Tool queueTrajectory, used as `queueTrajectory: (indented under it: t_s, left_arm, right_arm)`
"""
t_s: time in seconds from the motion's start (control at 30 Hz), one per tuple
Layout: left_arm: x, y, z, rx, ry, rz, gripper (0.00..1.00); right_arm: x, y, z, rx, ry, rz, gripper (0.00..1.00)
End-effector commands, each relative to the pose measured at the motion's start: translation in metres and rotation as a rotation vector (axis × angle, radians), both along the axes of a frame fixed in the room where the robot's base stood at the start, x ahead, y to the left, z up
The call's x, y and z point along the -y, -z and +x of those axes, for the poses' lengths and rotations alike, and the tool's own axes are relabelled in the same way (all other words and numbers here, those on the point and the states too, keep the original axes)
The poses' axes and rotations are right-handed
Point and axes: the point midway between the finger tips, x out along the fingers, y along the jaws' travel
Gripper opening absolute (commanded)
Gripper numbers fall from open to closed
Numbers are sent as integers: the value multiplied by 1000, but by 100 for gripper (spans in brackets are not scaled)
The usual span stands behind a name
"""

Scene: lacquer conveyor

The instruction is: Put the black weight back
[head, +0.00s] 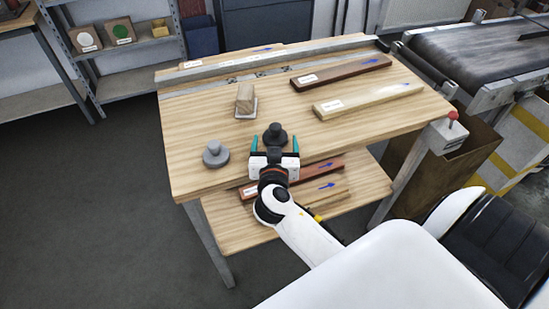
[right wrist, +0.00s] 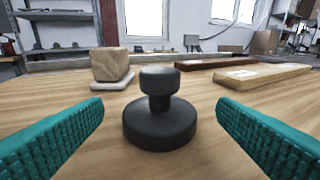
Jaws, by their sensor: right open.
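The black weight (head: 275,134) is a dark round disc with a knob on top. It stands upright on the wooden table (head: 205,120) near the front edge. In the right wrist view the black weight (right wrist: 160,122) is centred between the teal fingers. My right gripper (head: 275,143) is open, with its fingers apart on either side of the weight's near side and not touching it. It also shows in the right wrist view (right wrist: 160,140). My left gripper is not in view.
A grey weight (head: 215,154) stands to the left of the black one. A wooden block (head: 245,98) on a pale pad is behind. Dark and pale labelled planks (head: 340,73) lie at the back right. A red-knobbed box (head: 446,133) is at the table's right corner.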

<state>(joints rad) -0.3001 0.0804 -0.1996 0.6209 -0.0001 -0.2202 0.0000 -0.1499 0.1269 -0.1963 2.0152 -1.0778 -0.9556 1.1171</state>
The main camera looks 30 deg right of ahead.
Motion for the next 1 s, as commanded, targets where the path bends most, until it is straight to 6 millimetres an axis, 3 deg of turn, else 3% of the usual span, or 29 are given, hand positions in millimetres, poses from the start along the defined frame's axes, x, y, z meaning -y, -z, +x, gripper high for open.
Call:
queueTrajectory:
  t_s: [0.13, 0.33, 1.0]
  left_arm:
    - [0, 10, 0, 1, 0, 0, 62]
    - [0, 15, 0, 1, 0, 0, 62]
    - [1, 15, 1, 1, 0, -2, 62]
  right_arm:
    - [-19, -2, -26, 0, 0, 5, 81]
    - [-33, -7, -46, 0, 0, 1, 81]
    - [-37, -7, -49, -7, -5, -1, 81]
